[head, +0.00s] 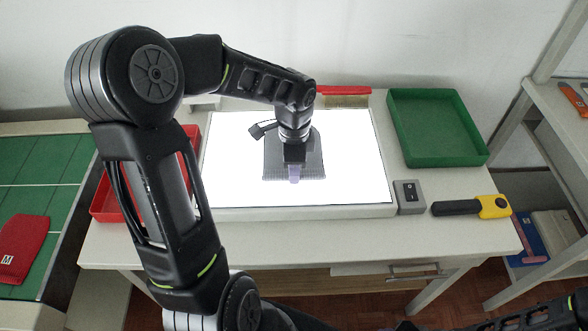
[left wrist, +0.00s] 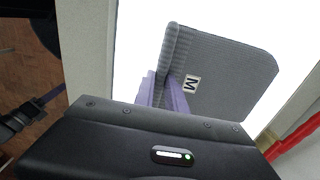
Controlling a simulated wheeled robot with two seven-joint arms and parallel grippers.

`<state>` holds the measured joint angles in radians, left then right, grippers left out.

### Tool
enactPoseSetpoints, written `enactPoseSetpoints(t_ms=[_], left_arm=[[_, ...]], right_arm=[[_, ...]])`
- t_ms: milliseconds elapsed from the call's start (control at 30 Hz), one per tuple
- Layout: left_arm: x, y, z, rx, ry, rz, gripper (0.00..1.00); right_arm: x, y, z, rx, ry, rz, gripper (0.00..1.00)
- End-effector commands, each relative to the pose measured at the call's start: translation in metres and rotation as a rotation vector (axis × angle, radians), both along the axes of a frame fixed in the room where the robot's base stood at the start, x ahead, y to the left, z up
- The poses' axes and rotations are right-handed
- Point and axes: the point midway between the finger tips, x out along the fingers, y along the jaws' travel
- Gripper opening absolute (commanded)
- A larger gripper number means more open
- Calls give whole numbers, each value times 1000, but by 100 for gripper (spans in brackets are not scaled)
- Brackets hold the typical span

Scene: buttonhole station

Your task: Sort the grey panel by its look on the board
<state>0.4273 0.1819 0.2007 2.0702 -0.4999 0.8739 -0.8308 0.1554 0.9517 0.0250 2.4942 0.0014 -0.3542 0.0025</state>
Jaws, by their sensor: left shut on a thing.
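The grey panel (head: 312,165) lies over the brightly lit white board (head: 355,165), with its ribbed edge toward me. In the left wrist view the grey panel (left wrist: 235,62) shows a small white tag with a dark M and a ribbed band along one edge. My left gripper (head: 293,176) points down at that ribbed edge. In the left wrist view its purple fingers (left wrist: 163,92) are shut on the band. Whether the panel touches the board all over, I cannot tell. My right gripper is not in view; only dark parts of my right arm show at the bottom right.
A green tray (head: 440,158) stands right of the board, empty. A red tray (head: 105,205) stands left, partly behind my arm. A grey switch box (head: 409,196) and a yellow-and-black tool (head: 494,207) lie at right. A red object (head: 345,90) lies behind the board.

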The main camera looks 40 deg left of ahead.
Motion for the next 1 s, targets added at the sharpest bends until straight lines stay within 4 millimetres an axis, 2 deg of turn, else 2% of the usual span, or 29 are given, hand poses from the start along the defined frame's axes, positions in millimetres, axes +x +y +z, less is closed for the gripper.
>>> enactPoseSetpoints(t_ms=[267, 1000], left_arm=[[0, 0, 3, 1, -1, 0, 0], [0, 0, 49, 0, 0, 0, 0]], right_arm=[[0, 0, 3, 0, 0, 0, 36], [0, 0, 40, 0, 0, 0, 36]])
